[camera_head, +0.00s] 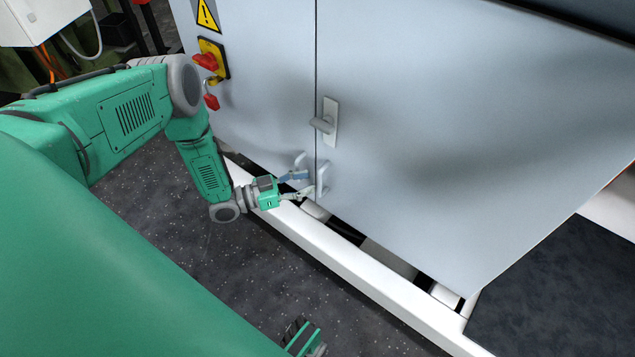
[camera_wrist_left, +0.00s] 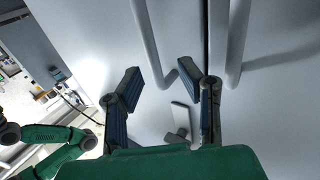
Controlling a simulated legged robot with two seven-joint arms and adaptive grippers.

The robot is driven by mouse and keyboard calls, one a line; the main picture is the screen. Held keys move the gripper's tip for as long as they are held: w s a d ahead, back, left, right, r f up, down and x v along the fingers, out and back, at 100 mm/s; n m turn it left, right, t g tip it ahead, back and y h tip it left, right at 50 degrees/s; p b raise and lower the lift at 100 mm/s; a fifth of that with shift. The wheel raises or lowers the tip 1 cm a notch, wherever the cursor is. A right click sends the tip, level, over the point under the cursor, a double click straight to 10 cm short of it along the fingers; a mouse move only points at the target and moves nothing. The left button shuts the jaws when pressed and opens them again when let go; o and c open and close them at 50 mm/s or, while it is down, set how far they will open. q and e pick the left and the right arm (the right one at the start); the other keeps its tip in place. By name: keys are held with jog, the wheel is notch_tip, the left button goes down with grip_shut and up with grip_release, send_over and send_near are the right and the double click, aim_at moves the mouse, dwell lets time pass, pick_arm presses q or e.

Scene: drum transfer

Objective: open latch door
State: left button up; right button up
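The grey cabinet has two doors, the left door (camera_head: 265,75) and the wide right door (camera_head: 440,120), with a shut seam between them. A latch (camera_head: 327,122) with a lever on a pale plate sits on the right door beside the seam; it also shows in the wrist view (camera_wrist_left: 180,120). Below it are two pull handles, a left one (camera_head: 300,161) and a right one (camera_head: 322,180). My left gripper (camera_head: 307,182) is open at these handles, below the latch. In the wrist view one handle (camera_wrist_left: 150,45) ends between its spread fingers (camera_wrist_left: 158,72); contact is unclear.
A red and yellow switch (camera_head: 212,60) and a warning sign (camera_head: 206,15) are on the left door. A white base rail (camera_head: 350,270) runs along the cabinet's foot. The dark speckled floor (camera_head: 210,270) before it is clear. A dark mat (camera_head: 560,290) lies at right.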

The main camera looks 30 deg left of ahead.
aim_at(320, 180)
pick_arm(q)
jog(key=x, duration=0.4)
jog(key=shift+s+d+r+b, duration=0.25)
jog(key=shift+d+b, duration=0.1)
jog(key=shift+d, duration=0.1)
jog(key=shift+a, duration=0.2)
jog(key=shift+a+f, duration=0.15)
grip_shut()
jog(key=shift+w, duration=0.1)
